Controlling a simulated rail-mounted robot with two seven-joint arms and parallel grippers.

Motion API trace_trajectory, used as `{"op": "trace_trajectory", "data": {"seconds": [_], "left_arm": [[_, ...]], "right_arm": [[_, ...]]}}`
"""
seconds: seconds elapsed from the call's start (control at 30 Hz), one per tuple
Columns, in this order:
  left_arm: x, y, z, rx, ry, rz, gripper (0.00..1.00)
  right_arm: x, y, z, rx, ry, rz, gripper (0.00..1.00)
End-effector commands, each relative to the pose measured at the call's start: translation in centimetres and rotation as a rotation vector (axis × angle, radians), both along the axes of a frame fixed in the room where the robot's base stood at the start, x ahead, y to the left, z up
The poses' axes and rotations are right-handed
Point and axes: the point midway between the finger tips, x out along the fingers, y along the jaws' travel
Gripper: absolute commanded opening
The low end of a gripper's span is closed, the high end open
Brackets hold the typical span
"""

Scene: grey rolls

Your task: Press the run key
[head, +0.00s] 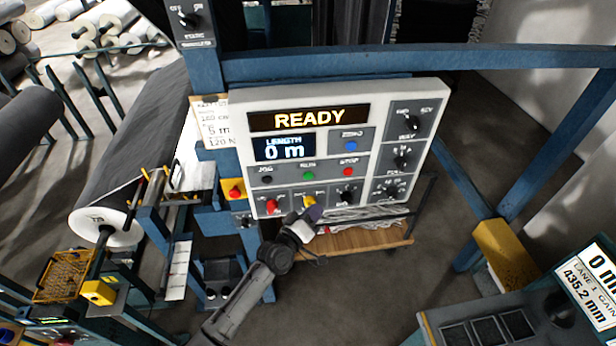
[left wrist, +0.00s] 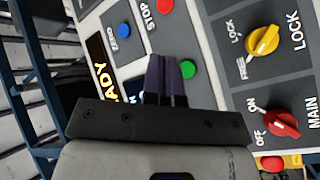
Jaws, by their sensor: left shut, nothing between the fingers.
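The run key is a round green button (head: 308,175) on the white control panel (head: 437,98), below the label RUN, between the black JOG button (head: 267,180) and the red STOP button (head: 348,172). My left gripper (head: 315,212) is shut and empty, its dark fingertips below the green button in the head view, in front of the panel's lower edge. In the left wrist view the fingers (left wrist: 166,68) point at the panel, with the green button (left wrist: 189,69) just right of the tips. The tips look apart from it; the gap's depth is unclear. My right gripper is not in view.
The display (head: 309,118) reads READY; the length screen (head: 284,148) reads 0 m. A red MAIN knob (head: 271,206) and a yellow LOCK knob (head: 309,201) sit near the gripper. A blue ZERO button (head: 351,146) is above. Blue frame beams (head: 420,60) surround the panel.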

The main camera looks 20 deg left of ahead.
Motion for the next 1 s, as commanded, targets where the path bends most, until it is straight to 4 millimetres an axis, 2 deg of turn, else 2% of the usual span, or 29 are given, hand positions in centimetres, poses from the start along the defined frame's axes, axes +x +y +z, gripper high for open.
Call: {"op": "trace_trajectory", "data": {"seconds": [0.47,0.63,1.0], "left_arm": [[0.2,0.1,-0.1,-0.01,0.002,-0.001,0.0],[1.4,0.8,-0.3,-0.009,0.0,-0.001,0.0],[5.3,3.0,-0.4,-0.009,0.002,-0.001,0.0]], "right_arm": [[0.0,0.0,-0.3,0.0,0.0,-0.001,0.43],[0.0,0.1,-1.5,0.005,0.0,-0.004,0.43],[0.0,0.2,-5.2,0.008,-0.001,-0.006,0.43]]}}
